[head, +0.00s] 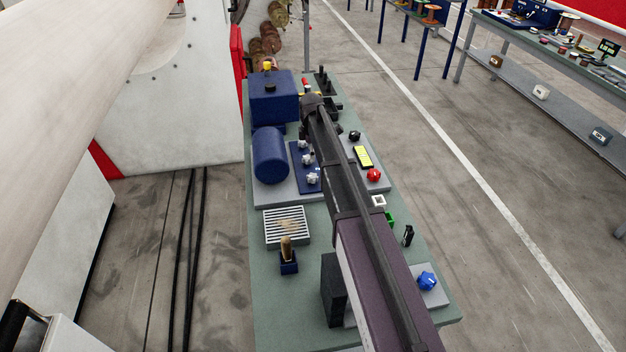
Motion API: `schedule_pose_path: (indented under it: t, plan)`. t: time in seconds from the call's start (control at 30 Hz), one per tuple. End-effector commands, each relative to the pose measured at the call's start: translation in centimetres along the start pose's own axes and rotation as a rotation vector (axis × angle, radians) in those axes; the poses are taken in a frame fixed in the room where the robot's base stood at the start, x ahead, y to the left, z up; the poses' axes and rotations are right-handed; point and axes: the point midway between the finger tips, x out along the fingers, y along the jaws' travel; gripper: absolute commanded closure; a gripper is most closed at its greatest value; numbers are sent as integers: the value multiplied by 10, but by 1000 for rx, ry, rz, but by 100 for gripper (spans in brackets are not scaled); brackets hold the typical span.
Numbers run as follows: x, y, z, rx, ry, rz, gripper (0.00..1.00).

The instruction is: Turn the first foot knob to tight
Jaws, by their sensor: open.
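Two light grey star-shaped knobs sit one behind the other on a blue plate (297,163), beside a blue cylinder (269,156). One is the farther grey knob (307,159) and the other is the nearer grey knob (313,179). They look like foot knobs, but I cannot tell which is the first or how tight either is. Other star-shaped knobs are a black knob (354,136), a red knob (374,175) and a blue knob (427,281).
A long dark beam with a purple body (375,275) lies over the green table (285,331), close to the right of the grey knobs. A blue box (273,97) stands behind the cylinder. A slatted vent (286,227) and a brush (287,250) are nearer.

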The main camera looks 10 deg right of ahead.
Motion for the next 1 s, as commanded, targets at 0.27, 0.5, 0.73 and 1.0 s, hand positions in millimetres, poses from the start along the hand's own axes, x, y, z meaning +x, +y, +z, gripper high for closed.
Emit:
schedule_pose_path:
  t: [0.27,0.5,0.73,1.0]
  plan:
    - [25,0,1,1,0,0,18]
    - [43,0,1,1,0,0,18]
    - [60,0,2,2,0,0,18]
    - [81,0,2,2,0,0,18]
